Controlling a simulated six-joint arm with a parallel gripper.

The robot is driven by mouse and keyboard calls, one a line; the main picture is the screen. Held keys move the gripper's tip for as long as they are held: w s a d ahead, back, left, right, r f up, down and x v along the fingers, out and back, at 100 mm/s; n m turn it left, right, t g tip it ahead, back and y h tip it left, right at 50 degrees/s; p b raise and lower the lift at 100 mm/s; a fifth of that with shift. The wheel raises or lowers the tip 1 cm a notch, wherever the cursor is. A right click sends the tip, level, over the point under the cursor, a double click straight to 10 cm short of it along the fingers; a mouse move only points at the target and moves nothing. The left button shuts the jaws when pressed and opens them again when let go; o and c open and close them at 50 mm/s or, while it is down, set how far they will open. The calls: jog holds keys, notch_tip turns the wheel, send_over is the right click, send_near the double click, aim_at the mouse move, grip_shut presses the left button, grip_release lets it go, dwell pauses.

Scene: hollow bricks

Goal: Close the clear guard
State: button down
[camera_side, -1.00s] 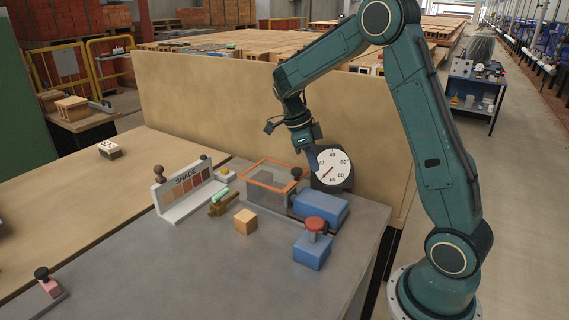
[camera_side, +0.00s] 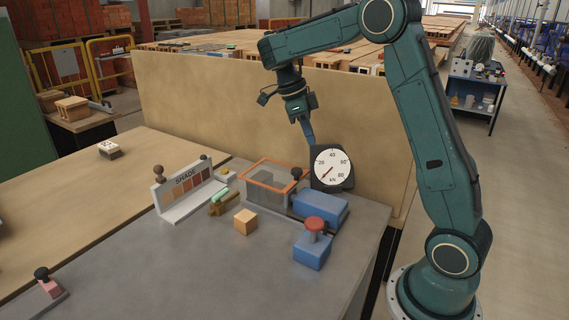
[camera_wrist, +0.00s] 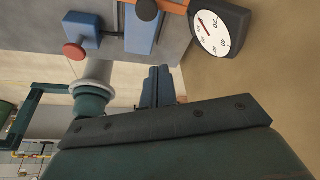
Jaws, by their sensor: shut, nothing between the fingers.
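The clear guard (camera_side: 268,194) has an orange rim and stands on the grey bench beside the blue machine body (camera_side: 322,207). Its rim looks level, and a dark grey part shows through it. A dark round knob (camera_side: 296,174) sits at its right end. In the wrist view, the knob (camera_wrist: 147,10) and a strip of orange rim (camera_wrist: 176,6) show at the top edge; most of the guard is out of frame. My gripper (camera_side: 310,141) is shut and empty, above the knob and apart from it. Its blue fingers (camera_wrist: 158,76) also show in the wrist view.
A round dial gauge (camera_side: 331,168) stands close behind the guard. A red button on a blue box (camera_side: 312,252), an orange-tan block (camera_side: 245,221) and a SHADE card stand (camera_side: 188,190) are nearby. A tan panel (camera_side: 210,110) rises behind.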

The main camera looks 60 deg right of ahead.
jog(key=shift+v, duration=0.9)
jog(key=shift+r, duration=0.15)
jog(key=s+a+r+n+t+h, duration=0.1)
jog(key=s+a+r+n+t, duration=0.15)
jog(key=s+n, duration=0.4)
jog(key=s+a+r+n+t, duration=0.2)
jog(key=s+a+r+n, duration=0.15)
jog(key=n, duration=0.65)
jog(key=s+a+f+n+t+y, duration=0.2)
jog(key=s+a+n, duration=0.7)
jog(key=n, duration=0.5)
jog(key=a+f+t, duration=0.1)
jog(key=a+t, duration=0.1)
jog(key=shift+s+a+f+t+y, duration=0.15)
jog(key=shift+s+f+t+y, duration=0.15)
jog(key=shift+t+y, duration=0.1)
